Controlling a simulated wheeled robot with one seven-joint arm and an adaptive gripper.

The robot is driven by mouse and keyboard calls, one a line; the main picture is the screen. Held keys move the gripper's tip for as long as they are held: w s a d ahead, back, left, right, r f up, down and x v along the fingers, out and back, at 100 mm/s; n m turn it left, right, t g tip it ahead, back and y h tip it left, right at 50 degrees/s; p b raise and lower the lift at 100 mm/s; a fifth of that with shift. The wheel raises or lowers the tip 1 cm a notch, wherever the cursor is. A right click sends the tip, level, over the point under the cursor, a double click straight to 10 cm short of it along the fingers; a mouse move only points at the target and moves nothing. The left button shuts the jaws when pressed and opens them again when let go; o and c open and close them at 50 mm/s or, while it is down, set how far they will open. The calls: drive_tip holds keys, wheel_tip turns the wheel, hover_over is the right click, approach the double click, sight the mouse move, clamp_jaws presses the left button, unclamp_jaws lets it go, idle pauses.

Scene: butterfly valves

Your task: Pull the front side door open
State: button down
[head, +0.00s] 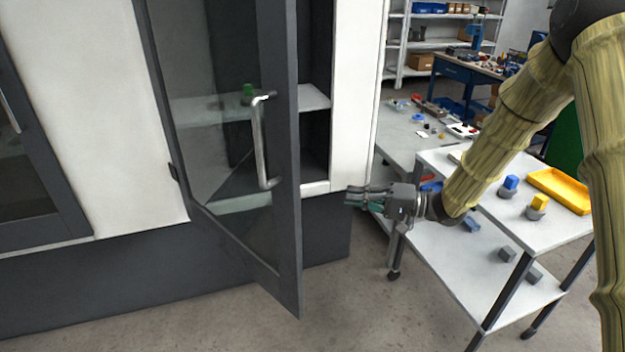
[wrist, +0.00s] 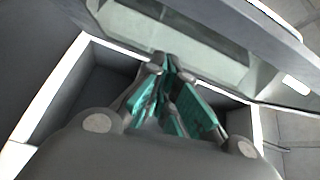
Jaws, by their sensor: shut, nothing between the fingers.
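The front side door (head: 286,215) is a glass door in a dark grey frame. It stands ajar, swung out from the white cabinet, with its free edge toward me. A silver bar handle (head: 259,145) stands upright on it. My gripper (head: 352,196) is right of the door's free edge in the head view, pointing left, apart from the handle. Its fingers are together and hold nothing. In the wrist view the shut fingers (wrist: 170,64) are in front of the cabinet opening, with a dark frame and glass beyond them. Whether they touch the door is unclear.
Inside the cabinet a white shelf (head: 315,97) carries a small green object (head: 248,90). A white cart (head: 545,236) with blocks and a yellow tray (head: 562,190) stands right of my gripper, under my arm. The floor (head: 345,300) in front of the door is clear.

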wheel_tip(320, 180, up, 7)
drive_tip(key=s+d+n+g, duration=0.1)
drive_tip(key=d+g, duration=0.1)
drive_tip(key=g, duration=0.2)
drive_tip(key=s+a+p, duration=0.3)
drive_tip(key=a, duration=0.9)
drive_tip(key=shift+s+a+r+n+g+y, duration=0.2)
drive_tip(key=shift+a+r+n+g+y, duration=0.1)
drive_tip(key=shift+a+r+g+y, duration=0.15)
drive_tip(key=shift+s, duration=0.1)
